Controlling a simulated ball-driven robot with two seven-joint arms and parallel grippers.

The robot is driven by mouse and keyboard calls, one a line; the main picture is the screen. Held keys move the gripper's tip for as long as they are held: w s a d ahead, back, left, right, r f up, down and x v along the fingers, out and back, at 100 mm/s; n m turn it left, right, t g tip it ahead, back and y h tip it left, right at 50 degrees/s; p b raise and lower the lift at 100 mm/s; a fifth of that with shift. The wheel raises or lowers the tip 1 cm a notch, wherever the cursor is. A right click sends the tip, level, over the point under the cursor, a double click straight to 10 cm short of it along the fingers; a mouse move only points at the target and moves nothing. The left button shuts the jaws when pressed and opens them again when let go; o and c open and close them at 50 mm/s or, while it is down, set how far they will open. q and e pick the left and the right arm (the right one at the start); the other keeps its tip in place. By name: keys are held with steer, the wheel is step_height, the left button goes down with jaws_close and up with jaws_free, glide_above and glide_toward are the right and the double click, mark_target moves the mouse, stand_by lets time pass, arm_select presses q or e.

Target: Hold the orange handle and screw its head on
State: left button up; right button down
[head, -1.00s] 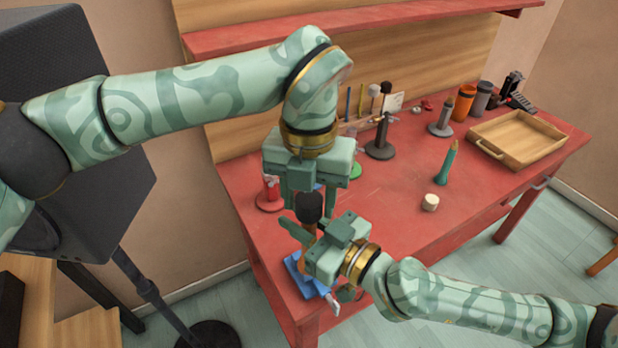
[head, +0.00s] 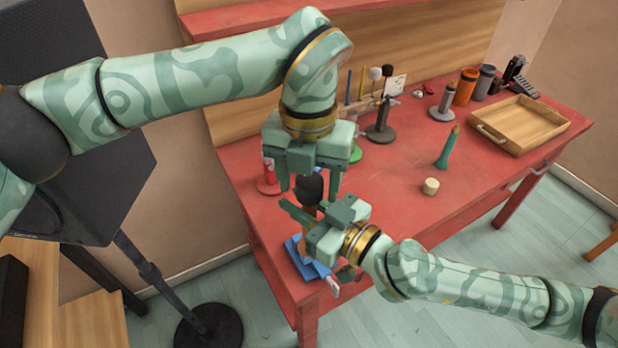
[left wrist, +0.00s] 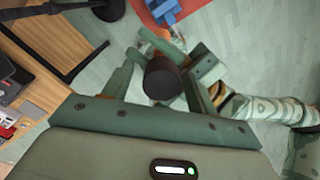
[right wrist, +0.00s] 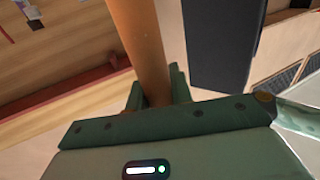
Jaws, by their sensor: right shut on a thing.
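My right gripper (head: 325,218) is shut on the orange handle (right wrist: 142,40), which runs up between its fingers in the right wrist view. In the head view, the right gripper hides most of the handle. A black cylindrical head (head: 310,188) sits at the handle's upper end; I cannot tell how tightly they are joined. My left gripper (head: 309,180) points down over the black head. In the left wrist view its fingers stand apart on both sides of the black head (left wrist: 163,78), with gaps showing, so it is open.
A blue stand (head: 312,268) is below the right gripper at the red workbench's (head: 390,210) near corner. A pale cylinder (head: 431,186), a green handle (head: 447,150) and a wooden tray (head: 520,122) are farther right. A black upright holder (head: 381,125) stands behind.

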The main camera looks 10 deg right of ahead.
arm_select(q)
steer(key=shift+d+r, duration=0.1)
step_height(320, 180, up, 12)
stand_by(0.4)
stand_by(0.5)
